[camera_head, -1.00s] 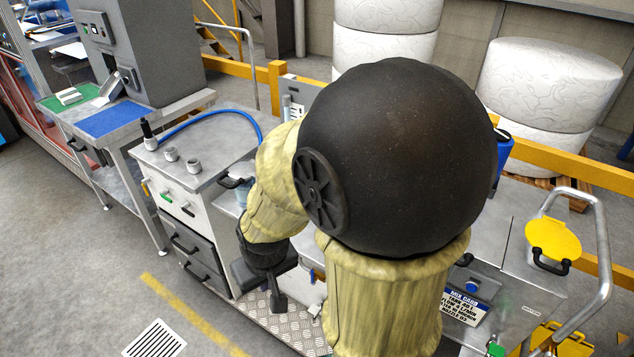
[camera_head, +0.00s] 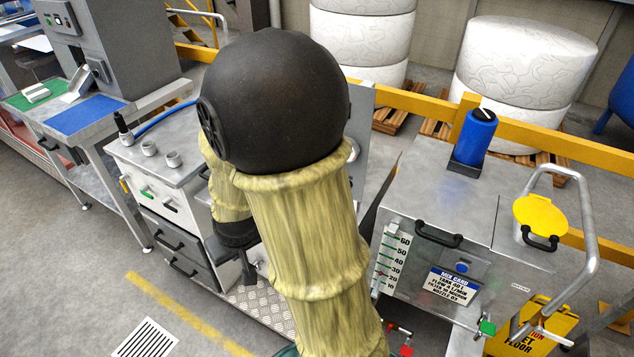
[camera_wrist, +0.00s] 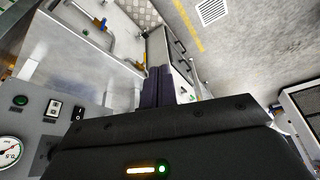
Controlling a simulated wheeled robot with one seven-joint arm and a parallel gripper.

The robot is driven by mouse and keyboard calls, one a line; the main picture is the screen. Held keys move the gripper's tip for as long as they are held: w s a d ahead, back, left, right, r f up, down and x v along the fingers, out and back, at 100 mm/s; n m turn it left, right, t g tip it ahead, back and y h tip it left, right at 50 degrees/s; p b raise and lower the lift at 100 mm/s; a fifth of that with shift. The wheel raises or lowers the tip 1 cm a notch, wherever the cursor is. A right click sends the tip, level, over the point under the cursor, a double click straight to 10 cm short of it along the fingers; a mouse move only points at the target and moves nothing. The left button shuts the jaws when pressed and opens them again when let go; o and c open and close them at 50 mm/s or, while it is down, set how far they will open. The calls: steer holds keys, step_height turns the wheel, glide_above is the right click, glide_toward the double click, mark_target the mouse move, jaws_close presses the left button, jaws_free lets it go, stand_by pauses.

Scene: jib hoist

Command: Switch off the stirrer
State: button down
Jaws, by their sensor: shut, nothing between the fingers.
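A blue upright cylinder with a black top (camera_head: 474,136), which looks like the stirrer's motor, stands on a grey steel tank (camera_head: 455,205) in the head view. I cannot tell which switch is the stirrer's. My gripper (camera_wrist: 157,87) is shut and empty, apart from the panel; in the head view my arm mostly hides it.
A grey cabinet (camera_head: 165,190) with drawers and a blue hose stands left of my arm. The tank has a yellow lid (camera_head: 540,217), a mix card (camera_head: 453,285) and a bent rail (camera_head: 590,235). A yellow barrier (camera_head: 420,102) runs behind. Floor at lower left is clear.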

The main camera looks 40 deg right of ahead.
steer(key=w+d+f+t+h+b, duration=0.2)
steer(key=w+d+f+h, duration=0.4)
steer(key=w+d+f, duration=0.4)
steer(key=s+d+n+h+b, duration=0.1)
steer(key=d+n+h, duration=0.3)
steer(key=d+h, duration=0.6)
steer(key=shift+s+d+r+n+t+h, duration=0.2)
steer(key=shift+s+r+n+t+h, duration=0.15)
steer(key=shift+s+h, duration=0.45)
steer(key=shift+w+d, duration=0.1)
steer(key=shift+w, duration=0.15)
steer(key=p+x, duration=0.3)
steer(key=x, duration=1.1)
steer(key=shift+r, duration=0.25)
